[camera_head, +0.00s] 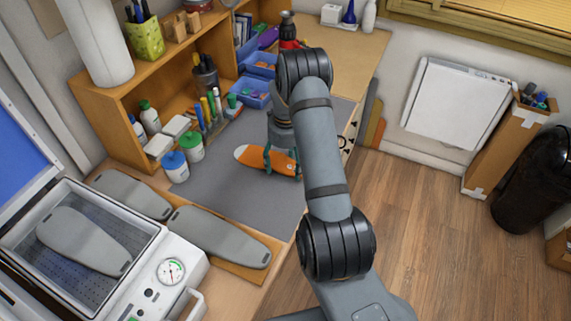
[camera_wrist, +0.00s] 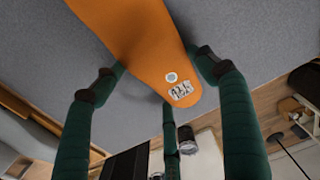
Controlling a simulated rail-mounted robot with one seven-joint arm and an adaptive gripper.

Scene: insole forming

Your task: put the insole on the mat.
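The orange insole (camera_head: 250,157) with a white tip is over the grey mat (camera_head: 215,190) on the bench. I cannot tell whether it rests on the mat or is slightly above it. My gripper (camera_head: 283,160) reaches down around it, and its green fingers are closed against the insole's edges. In the wrist view the insole (camera_wrist: 140,35) runs between the fingertips (camera_wrist: 158,66), with a white label and round mark near its end. A third green finger is below that end. The mat (camera_wrist: 265,35) shows behind, with a shadow beside the insole.
Grey foot-shaped plates (camera_head: 220,236) lie at the mat's near left, and another (camera_head: 82,240) is inside the open machine (camera_head: 150,240) with a gauge. Jars (camera_head: 175,166), bottles, pens and a wooden shelf (camera_head: 115,105) line the left. A blue bin (camera_head: 252,92) stands behind.

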